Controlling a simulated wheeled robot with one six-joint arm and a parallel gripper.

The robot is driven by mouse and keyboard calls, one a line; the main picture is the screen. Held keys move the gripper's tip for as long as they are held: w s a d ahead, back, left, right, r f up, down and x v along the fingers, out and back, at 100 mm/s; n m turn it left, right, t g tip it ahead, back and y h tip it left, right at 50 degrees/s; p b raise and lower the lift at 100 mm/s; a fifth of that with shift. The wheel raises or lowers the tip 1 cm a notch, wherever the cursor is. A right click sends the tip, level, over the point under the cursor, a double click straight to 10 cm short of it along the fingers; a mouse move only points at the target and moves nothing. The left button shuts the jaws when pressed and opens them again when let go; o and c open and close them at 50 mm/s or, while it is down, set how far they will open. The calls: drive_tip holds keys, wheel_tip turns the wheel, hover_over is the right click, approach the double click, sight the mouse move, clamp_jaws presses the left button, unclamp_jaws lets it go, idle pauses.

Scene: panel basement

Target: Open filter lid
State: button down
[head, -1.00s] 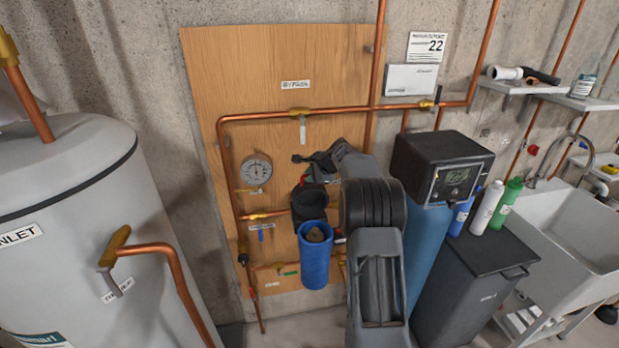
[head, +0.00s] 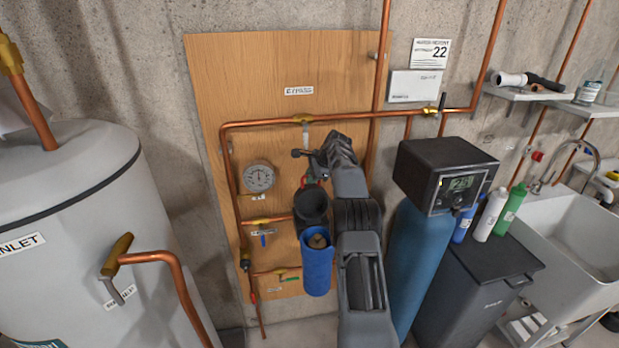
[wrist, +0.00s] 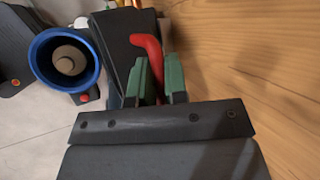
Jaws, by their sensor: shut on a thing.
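The filter is a blue canister (head: 317,268) low on the wooden board, with a round tan cartridge showing in its open top. A round black lid (head: 311,210) stands tilted up behind the canister's mouth, clear of the opening. My gripper (head: 306,172) is just above the lid, partly hidden by my own wrist. In the wrist view its green fingertips (wrist: 158,82) are shut on a red handle (wrist: 150,58), beside a dark body. The open blue canister (wrist: 66,62) is left of the fingers there, its cartridge inside.
Copper pipes (head: 262,123) and a round gauge (head: 259,176) surround the filter on the wooden board (head: 240,80). A grey tank (head: 60,200) stands at left. A blue softener column with a black head (head: 445,170) stands close right of my arm.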

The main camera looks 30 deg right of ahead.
idle(0.3)
drive_tip(key=c, duration=1.2)
unclamp_jaws()
drive_tip(key=v, duration=1.4)
drive_tip(key=shift+w, duration=0.1)
